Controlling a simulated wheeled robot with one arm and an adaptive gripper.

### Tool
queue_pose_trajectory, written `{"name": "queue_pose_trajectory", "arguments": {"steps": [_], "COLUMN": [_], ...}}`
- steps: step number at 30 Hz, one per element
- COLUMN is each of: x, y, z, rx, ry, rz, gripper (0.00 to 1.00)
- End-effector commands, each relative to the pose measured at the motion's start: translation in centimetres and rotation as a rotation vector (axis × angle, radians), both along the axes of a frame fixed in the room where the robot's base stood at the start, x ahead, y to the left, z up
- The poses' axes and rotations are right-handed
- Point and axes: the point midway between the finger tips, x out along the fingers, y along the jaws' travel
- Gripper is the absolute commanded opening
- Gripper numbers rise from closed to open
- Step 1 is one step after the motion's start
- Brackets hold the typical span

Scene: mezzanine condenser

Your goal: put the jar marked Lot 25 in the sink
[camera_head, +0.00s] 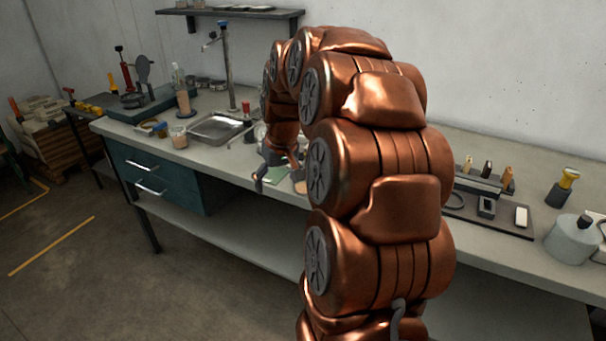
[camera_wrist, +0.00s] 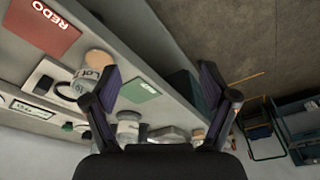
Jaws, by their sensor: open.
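In the wrist view, a jar (camera_wrist: 88,74) with a tan lid and a pale label stands on the bench, partly behind one finger. The label reads "Lot"; its number is not legible. My gripper (camera_wrist: 160,76) is open and empty, with the jar beside its left finger rather than between the fingers.
A green card (camera_wrist: 141,91) lies near the jar, and a red "REDO" mat (camera_wrist: 43,27) lies beyond it. Bottles and tools crowd the bench's left end. A tray (camera_head: 490,212) and a grey container (camera_head: 572,240) stand at right.

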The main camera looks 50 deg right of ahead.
Motion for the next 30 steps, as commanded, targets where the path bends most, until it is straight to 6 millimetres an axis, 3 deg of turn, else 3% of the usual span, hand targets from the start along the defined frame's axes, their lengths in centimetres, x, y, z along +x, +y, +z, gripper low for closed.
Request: {"name": "queue_pose_trajectory", "arguments": {"steps": [1,3,6,9,30], "x": [0.5,1.0,1.3,1.3,2.6], "y": [-2.4,-5.1,-8.2,-9.9,-12.0], "z": [0.6,1.1,1.4,1.5,-3.3], "rx": [-0.007,-0.023,-0.039,-0.049,-0.052], "ry": [-0.014,-0.036,-0.055,-0.065,-0.069], "rz": [-0.028,-0.055,-0.084,-0.101,-0.108], "gripper": [0.85,0.85,0.85,0.85,0.85]}}
